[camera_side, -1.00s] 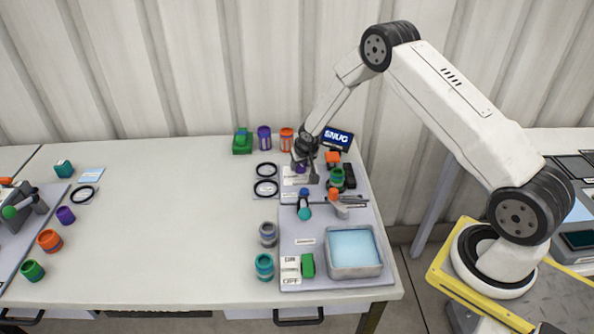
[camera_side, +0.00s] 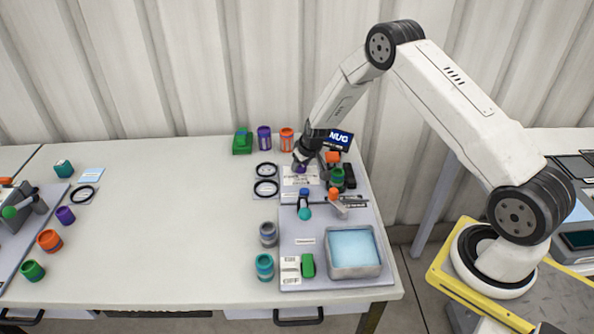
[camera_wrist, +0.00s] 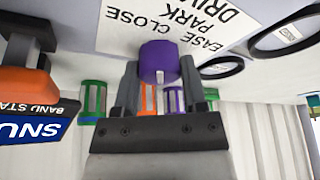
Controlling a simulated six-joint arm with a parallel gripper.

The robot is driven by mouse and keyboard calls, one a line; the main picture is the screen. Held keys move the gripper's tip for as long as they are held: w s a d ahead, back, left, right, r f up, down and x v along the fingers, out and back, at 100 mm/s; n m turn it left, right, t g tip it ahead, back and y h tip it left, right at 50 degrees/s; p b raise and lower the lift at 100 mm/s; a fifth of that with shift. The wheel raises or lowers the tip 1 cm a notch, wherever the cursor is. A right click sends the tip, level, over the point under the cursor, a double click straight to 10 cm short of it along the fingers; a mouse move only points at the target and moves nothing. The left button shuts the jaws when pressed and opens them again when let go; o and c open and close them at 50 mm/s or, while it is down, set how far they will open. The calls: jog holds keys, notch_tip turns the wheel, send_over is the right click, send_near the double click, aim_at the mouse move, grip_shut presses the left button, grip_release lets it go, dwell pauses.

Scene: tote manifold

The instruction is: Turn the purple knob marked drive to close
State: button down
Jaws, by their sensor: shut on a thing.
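The purple knob (camera_wrist: 159,60) sits between my two gripper fingers in the wrist view, with a white pointer mark on its near face. My gripper (camera_wrist: 158,80) is shut on it. A white label (camera_wrist: 185,25) lies behind the knob and appears upside down, with the words EASE, CLOSE, PARK and part of DRIVE. In the side view the knob (camera_side: 300,168) is small and partly covered by my gripper (camera_side: 303,163), at the back left of the grey panel (camera_side: 350,215). The exact mark the pointer faces is hard to tell.
The SNUG sign (camera_side: 340,138) and orange and green parts (camera_side: 337,177) stand close to the right of my gripper. Black rings (camera_side: 266,188) lie to its left. The table's middle (camera_side: 160,210) is clear.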

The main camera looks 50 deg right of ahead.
jog(key=shift+n, duration=0.6)
dwell(0.4)
jog(key=shift+c, duration=0.7)
grip_release()
jog(key=shift+r, duration=0.1)
jog(key=v, duration=0.7)
jog(key=shift+d+r, duration=0.2)
jog(key=shift+r, duration=0.15)
jog(key=shift+s, duration=0.15)
